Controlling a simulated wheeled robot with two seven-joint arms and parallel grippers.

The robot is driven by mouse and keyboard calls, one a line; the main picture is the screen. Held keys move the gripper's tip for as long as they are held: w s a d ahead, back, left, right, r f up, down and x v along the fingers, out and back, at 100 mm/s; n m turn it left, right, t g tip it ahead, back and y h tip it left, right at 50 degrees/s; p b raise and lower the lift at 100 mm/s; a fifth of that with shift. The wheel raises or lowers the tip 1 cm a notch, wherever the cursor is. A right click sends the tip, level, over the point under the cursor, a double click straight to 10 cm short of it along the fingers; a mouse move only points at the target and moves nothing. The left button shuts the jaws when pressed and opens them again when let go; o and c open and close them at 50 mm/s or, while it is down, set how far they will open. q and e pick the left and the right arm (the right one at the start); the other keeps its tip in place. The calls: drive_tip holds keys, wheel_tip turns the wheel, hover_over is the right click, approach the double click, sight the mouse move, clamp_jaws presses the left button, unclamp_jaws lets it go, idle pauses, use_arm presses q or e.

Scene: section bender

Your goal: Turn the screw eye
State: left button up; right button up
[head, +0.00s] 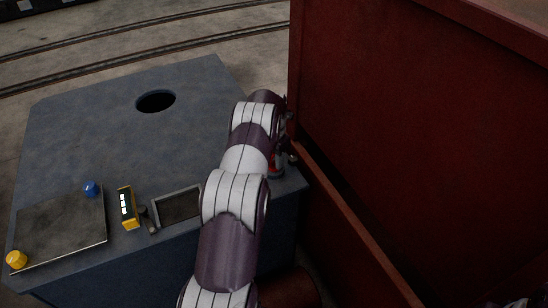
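My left arm reaches up from the bottom middle of the head view and bends over the right edge of the blue-grey bench top. My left gripper (287,132) is mostly hidden behind its own wrist, close to the dark red panel. Whether its fingers are open or shut does not show. A small red and grey part (277,168) shows just beneath the wrist, with a dark rounded knob (292,157) beside it. I cannot make out the screw eye for certain; the arm may cover it. My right gripper is not in view.
The blue-grey bench top (95,120) has a round dark hole (156,101). A flat plate (60,230) with blue and yellow knobs, a yellow device (128,208) and a shallow tray (157,203) are at the front. A tall dark red panel (420,120) blocks the right.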

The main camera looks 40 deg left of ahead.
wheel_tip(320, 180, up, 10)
drive_tip(key=p, duration=1)
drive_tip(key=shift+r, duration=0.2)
